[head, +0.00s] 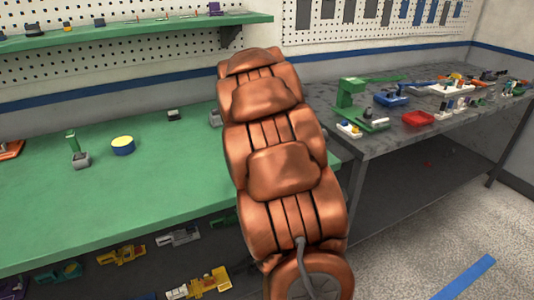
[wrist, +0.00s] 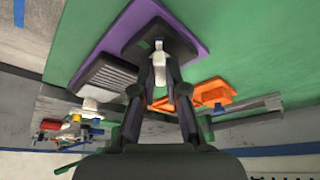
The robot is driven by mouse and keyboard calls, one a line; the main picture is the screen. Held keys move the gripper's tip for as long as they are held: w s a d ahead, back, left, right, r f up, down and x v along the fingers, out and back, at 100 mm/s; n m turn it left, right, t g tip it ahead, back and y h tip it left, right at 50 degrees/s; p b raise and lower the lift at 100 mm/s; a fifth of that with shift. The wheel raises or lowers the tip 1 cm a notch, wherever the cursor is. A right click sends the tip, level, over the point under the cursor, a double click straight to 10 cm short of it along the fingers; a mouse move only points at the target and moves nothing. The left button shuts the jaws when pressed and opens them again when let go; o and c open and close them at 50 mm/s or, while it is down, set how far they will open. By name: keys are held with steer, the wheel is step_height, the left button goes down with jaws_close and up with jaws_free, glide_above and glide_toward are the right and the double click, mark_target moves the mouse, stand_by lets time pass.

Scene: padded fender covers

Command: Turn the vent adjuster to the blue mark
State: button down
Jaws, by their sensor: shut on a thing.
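In the wrist view a vent unit with a purple base (wrist: 88,58), a dark housing (wrist: 128,42) and a grey slatted grille (wrist: 103,78) lies on the green bench. My gripper (wrist: 160,62) is over the dark housing, its two fingers closed on the pale vent adjuster (wrist: 158,68). The adjuster's far end shows just past the fingertips. I cannot make out the blue mark clearly. In the head view my copper-coloured arm hides the vent unit and my gripper.
An orange item (wrist: 212,92) lies close to the right of my gripper. The green bench (head: 150,185) holds a yellow-topped blue cylinder (head: 122,145) at left. A grey bench (head: 400,135) at right carries a red tray (head: 418,118) and several small parts.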

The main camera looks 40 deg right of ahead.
stand_by(0.3)
steer(key=c, duration=1.2)
jaws_free()
steer(key=shift+r, duration=0.1)
steer(key=v, duration=1.1)
steer(key=shift+a+r, duration=0.2)
steer(key=shift+r, duration=0.2)
steer(key=shift+a, duration=0.1)
